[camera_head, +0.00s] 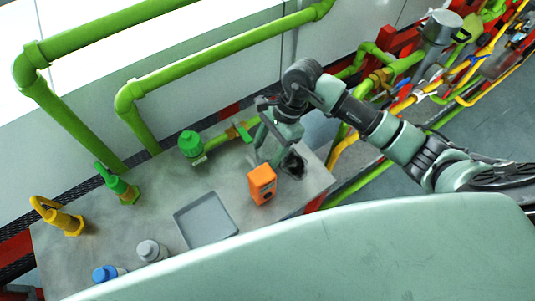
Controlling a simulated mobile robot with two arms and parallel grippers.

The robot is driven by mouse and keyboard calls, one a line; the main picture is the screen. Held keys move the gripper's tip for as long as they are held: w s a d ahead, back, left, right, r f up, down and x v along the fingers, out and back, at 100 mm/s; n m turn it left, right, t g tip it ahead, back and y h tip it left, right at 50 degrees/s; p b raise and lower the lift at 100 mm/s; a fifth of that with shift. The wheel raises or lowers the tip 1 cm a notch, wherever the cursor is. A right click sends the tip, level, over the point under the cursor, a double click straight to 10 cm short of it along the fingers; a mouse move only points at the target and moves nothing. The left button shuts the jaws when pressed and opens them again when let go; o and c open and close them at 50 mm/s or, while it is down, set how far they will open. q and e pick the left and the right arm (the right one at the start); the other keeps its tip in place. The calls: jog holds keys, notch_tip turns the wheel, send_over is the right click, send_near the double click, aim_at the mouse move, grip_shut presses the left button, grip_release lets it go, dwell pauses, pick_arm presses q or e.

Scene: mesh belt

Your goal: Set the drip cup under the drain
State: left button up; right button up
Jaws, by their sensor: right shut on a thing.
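My right gripper (278,150) reaches down over the right end of the grey bench and is shut on a small dark thing (293,166). Much of that thing is hidden by the gripper, so I cannot tell for sure whether it is the drip cup. A brass valve with a green lever (245,132) lies just left of the gripper, beside a green-capped fitting (191,144). I cannot tell for certain which fitting is the drain. My left gripper is not in view.
An orange box-shaped device (262,184) stands close to my right gripper. A shallow grey tray (206,220) lies left of it. A green valve (122,188), yellow fitting (60,217), grey-capped bottle (151,250) and blue-capped bottle (106,273) stand further left. Green pipes (200,70) run behind.

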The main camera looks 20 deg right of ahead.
aim_at(269, 157)
notch_tip(269, 157, down, 4)
jog(key=shift+f+p, duration=0.1)
jog(key=shift+p, duration=0.45)
jog(key=shift+f, duration=0.25)
jog(key=shift+f, duration=0.15)
jog(key=o, duration=1.3)
jog(key=shift+o, duration=0.2)
